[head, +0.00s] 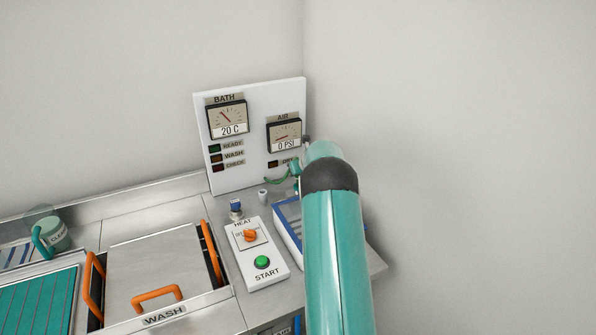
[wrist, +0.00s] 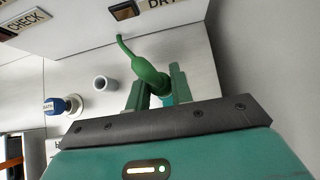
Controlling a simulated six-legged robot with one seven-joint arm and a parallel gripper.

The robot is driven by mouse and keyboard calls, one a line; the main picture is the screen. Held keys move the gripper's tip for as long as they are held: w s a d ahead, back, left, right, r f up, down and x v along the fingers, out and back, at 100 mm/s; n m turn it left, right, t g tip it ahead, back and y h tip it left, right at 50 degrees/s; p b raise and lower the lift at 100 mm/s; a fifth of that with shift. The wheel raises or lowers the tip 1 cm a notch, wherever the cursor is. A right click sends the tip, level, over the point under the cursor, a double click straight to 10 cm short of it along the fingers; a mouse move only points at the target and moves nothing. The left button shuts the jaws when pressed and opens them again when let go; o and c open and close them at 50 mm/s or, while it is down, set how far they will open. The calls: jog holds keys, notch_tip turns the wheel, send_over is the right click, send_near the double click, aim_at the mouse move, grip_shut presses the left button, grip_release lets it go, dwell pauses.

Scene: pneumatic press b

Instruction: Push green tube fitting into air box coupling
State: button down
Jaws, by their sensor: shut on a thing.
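The green tube fitting (wrist: 150,76) sits between the two fingers of my gripper (wrist: 157,90) in the wrist view, and the fingers are shut on it. Its thin green tube runs up and left toward the panel. In the head view part of the green tube (head: 278,179) shows left of my arm, which hides most of the gripper and fitting. A short, pale, open-topped cylinder (wrist: 103,82) stands on the counter left of the fitting, apart from it; it also shows in the head view (head: 262,195). I cannot tell whether it is the air box coupling.
The upright white panel (head: 250,165) carries BATH and AIR gauges; AIR reads 0 PSI. A blue-topped fitting (head: 237,207) stands left of the pale cylinder. The HEAT and START control box (head: 258,250) and the WASH lid (head: 160,265) with orange handles lie in front. A blue-and-white box (head: 288,222) is partly behind my arm.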

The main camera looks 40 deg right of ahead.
jog(key=shift+f, duration=1.35)
jog(key=c, duration=1.1)
grip_release()
jog(key=shift+c, duration=0.2)
jog(key=v, duration=1.3)
jog(key=shift+s+r, duration=0.25)
jog(key=shift+s, duration=0.1)
